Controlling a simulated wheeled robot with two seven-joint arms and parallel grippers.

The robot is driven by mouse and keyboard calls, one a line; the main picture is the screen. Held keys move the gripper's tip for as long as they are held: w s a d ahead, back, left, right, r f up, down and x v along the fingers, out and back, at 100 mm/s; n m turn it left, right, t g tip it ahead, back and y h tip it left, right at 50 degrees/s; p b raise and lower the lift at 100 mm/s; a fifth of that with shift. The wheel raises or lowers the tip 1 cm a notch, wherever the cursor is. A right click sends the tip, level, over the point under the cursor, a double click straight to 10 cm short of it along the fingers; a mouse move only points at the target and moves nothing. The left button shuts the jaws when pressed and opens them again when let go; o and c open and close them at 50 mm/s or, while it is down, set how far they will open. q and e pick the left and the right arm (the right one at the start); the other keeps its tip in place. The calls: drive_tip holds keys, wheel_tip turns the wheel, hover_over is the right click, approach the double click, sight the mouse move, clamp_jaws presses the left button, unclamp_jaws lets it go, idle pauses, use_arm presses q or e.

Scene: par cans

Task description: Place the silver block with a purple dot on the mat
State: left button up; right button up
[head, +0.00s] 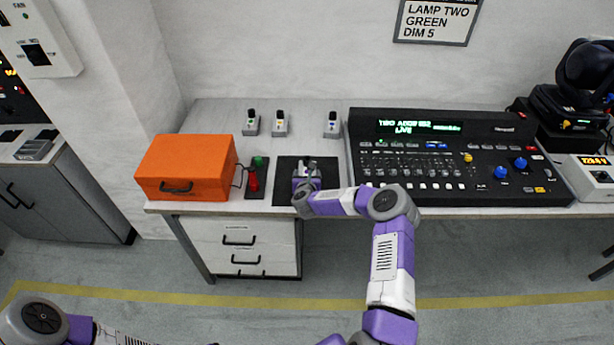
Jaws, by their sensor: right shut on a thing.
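The black mat (286,190) lies on the table between the red switch and the console. My right gripper (307,168) points down over the mat's right part. It is shut on a small silver block, mostly hidden by the fingers. I cannot make out a purple dot on it, nor whether it touches the mat.
An orange case (187,165) and a red switch with a green top (255,178) stand left of the mat. A black lighting console (450,165) fills the table to the right. The mat's left part is clear. The table's front edge (230,208) is close to the mat.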

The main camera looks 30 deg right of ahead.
drive_tip(key=shift+r, duration=0.15)
drive_tip(key=o, duration=1.1)
drive_tip(key=shift+f, duration=0.3)
drive_tip(key=o, duration=0.4)
drive_tip(key=shift+r, duration=0.1)
